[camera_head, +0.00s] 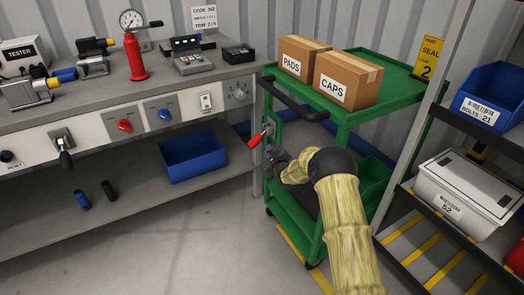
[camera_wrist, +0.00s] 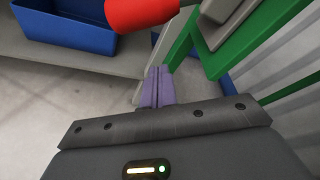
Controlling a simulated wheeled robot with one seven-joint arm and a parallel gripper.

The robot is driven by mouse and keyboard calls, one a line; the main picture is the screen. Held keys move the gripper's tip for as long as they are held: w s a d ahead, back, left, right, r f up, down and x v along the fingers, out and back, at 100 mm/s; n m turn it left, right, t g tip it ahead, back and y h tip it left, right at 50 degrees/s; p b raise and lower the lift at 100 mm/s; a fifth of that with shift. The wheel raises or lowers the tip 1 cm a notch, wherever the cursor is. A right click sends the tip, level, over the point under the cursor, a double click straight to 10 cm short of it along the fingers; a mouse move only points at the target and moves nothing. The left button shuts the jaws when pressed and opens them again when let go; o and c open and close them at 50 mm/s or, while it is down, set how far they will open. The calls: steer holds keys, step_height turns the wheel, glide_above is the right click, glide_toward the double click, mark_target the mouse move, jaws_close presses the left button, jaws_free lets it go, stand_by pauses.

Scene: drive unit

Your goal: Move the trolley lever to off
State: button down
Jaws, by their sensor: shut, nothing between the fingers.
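The trolley lever has a red handle (camera_head: 255,139) and sits on a grey-green plate at the left end of the green trolley (camera_head: 345,118). The handle slants down and to the left. In the wrist view the red handle (camera_wrist: 140,12) crosses the top edge, cut off by the frame. My gripper (camera_wrist: 157,85) shows its purple fingers pressed together, empty, pointing at the gap below the handle. They look apart from the lever. In the head view my gripper (camera_head: 270,158) is just below and right of the handle, partly hidden by my arm. Any on or off marking is unreadable.
Boxes (camera_head: 347,80) stand on the trolley. A rack (camera_head: 440,235) is on the right.

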mark_target(257, 140)
steer(key=a+r+b, duration=0.2)
steer(key=shift+w+a+r, duration=0.3)
steer(key=shift+r, duration=0.05)
steer(key=shift+a, duration=0.15)
stand_by(0.5)
steer(key=shift+s+r+p, duration=0.1)
steer(key=shift+p, duration=0.3)
steer(key=shift+a+m, duration=0.1)
steer(key=shift+m, duration=0.2)
